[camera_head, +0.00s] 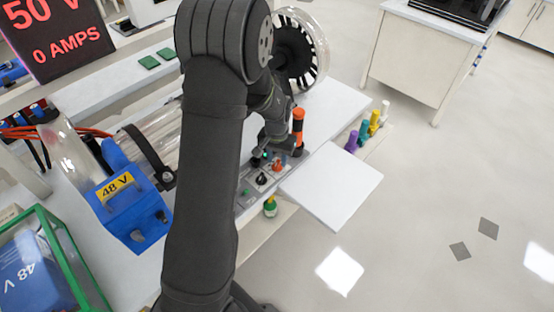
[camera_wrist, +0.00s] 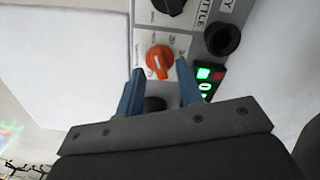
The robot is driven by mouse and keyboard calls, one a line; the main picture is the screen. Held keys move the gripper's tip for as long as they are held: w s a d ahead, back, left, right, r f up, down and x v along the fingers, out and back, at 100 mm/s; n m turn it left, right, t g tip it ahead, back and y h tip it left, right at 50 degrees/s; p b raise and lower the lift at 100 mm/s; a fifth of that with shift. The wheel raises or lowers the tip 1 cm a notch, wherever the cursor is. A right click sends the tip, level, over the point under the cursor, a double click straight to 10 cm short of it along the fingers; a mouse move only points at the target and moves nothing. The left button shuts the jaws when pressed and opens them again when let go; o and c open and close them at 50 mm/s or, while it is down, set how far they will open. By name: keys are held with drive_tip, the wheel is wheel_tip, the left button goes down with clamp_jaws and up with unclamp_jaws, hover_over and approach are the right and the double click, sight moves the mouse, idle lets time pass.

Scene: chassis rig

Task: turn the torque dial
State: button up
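A control panel (camera_wrist: 182,40) fills the upper middle of the wrist view. The orange dial also shows in the head view (camera_head: 277,167). My gripper (camera_wrist: 160,85) is open, its two blue fingers apart and pointing toward the orange dial, which lies just beyond the tips. A dark round part (camera_wrist: 155,104) shows between the fingers, partly hidden by the gripper body. In the head view my gripper (camera_head: 270,145) is over the panel.
A black knob (camera_wrist: 168,5) and a round black socket (camera_wrist: 222,38) are beside the orange dial, with lit green and red indicators (camera_wrist: 207,82). An orange-topped cylinder (camera_head: 298,122) stands near my gripper. A white board (camera_head: 333,185) lies right of the panel.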

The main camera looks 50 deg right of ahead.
drive_tip(key=shift+f, duration=0.55)
clamp_jaws()
